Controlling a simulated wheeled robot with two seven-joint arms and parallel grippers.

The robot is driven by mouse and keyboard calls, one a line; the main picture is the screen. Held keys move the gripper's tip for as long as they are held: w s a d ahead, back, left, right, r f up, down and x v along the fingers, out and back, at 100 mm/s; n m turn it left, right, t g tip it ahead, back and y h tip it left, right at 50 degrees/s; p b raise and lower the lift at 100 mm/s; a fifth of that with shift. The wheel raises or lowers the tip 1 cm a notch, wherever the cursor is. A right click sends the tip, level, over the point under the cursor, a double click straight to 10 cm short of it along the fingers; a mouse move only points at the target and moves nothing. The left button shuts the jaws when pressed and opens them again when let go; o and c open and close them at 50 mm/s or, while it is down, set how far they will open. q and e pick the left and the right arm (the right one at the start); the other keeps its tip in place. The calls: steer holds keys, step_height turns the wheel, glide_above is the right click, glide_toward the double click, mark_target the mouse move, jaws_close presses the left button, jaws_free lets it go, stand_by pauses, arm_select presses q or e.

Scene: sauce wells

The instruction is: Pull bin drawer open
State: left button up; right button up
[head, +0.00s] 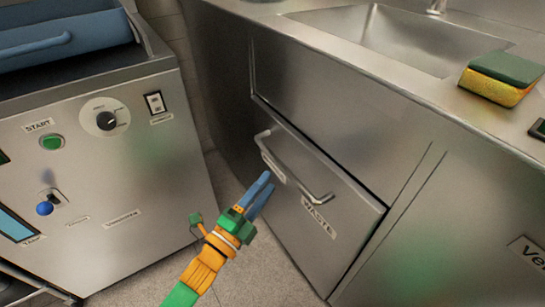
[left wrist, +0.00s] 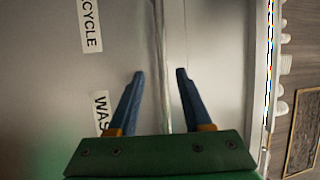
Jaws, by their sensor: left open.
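The bin drawer (head: 345,213) is a steel front set under the sink counter, and it looks closed. Its bar handle (head: 290,163) runs along the upper part, with a label reading WASTE (head: 319,217) beside its lower end. My left gripper (head: 265,187) is open and empty in front of the drawer, close to the handle. In the left wrist view the blue fingers (left wrist: 160,75) stand apart, with the handle bar (left wrist: 160,40) running between them in the picture. I cannot tell whether the fingers touch it. My right gripper is not in view.
A sink (head: 385,35) is in the counter above, with a green and yellow sponge (head: 501,78) on the counter at the right. A steel machine (head: 105,165) with a dial and green button stands at the left. Floor (head: 275,270) shows between them.

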mark_target(282, 164)
arm_select(q)
steer(key=b+x, duration=0.1)
steer(key=x, duration=0.5)
steer(key=shift+w+d+r, duration=0.2)
steer(key=shift+d, duration=0.15)
jaws_close()
stand_by(1.0)
